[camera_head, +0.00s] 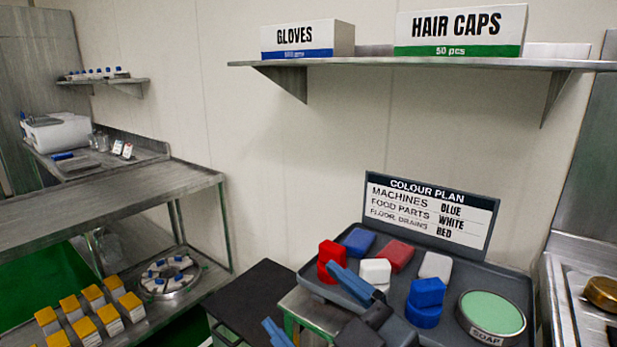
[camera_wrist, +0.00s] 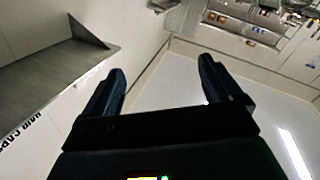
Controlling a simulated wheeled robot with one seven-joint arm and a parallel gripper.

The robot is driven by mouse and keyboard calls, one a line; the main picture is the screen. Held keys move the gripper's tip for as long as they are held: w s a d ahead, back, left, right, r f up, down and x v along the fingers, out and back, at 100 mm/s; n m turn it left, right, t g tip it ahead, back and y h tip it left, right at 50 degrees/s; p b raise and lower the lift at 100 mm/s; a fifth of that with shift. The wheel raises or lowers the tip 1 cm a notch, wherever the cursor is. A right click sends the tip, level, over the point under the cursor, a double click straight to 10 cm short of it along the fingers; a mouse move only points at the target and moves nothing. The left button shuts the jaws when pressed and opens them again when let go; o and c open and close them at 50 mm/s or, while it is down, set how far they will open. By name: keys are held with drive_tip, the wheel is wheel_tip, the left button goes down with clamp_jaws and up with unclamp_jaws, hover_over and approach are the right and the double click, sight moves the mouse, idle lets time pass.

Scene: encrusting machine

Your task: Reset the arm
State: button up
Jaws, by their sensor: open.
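My gripper (camera_head: 302,295) is low in the head view, in front of the left part of a grey tray (camera_head: 458,331). Its two blue fingers are spread wide, with nothing held. In the wrist view my gripper (camera_wrist: 162,68) also shows open and empty, its dark fingers pointing up the picture toward bare wall and ceiling. My gripper overlaps part of the tray and the red blocks (camera_head: 330,254) in the head view; I cannot tell whether it touches them.
A wall shelf (camera_head: 420,63) with glove and hair cap boxes hangs above. A steel rack (camera_head: 110,203) stands left.

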drive_tip(key=s+d+f+m+t+h, duration=0.2)
drive_tip(key=s+d+f+m+h, duration=0.8)
drive_tip(key=s+f, duration=0.45)
drive_tip(key=s+d+m, duration=0.1)
drive_tip(key=s+d, duration=0.4)
drive_tip(key=s, duration=0.4)
drive_tip(key=s+d+m+g+h, duration=0.1)
drive_tip(key=s+d, duration=0.4)
drive_tip(key=s, duration=0.4)
drive_tip(key=shift+d+r+g, duration=0.25)
drive_tip(key=shift+g, duration=0.05)
drive_tip(key=shift+s, duration=0.1)
